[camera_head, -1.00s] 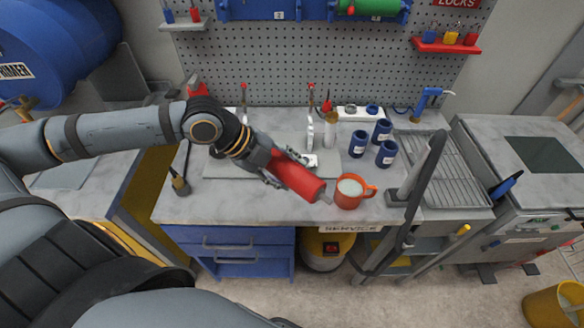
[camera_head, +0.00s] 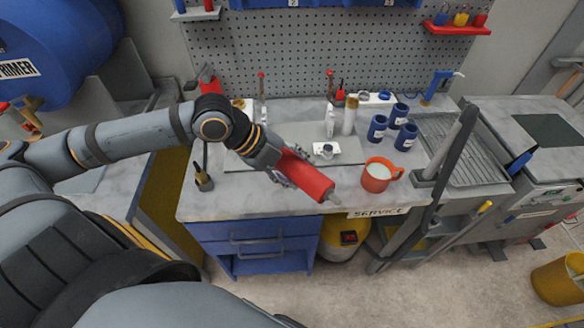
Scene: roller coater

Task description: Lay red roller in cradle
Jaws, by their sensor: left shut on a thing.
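My left gripper (camera_head: 278,170) is shut on the red roller (camera_head: 312,182). It holds the roller tilted, with the metal shaft end pointing down and to the right, in front of or above the front edge of the bench. Two upright stands with red tops, the left one (camera_head: 262,100) and the right one (camera_head: 330,105), rise from a pale plate (camera_head: 350,150) at the back of the bench. They may be the cradle; I cannot tell for sure. The roller is apart from them. My right gripper does not show.
An orange mug (camera_head: 377,176) stands right of the roller on the bench. Several blue cups (camera_head: 377,129) stand behind it. A wire rack (camera_head: 462,150) lies to the right. A dark small item (camera_head: 203,178) stands at the left. The front middle of the bench (camera_head: 240,198) is bare.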

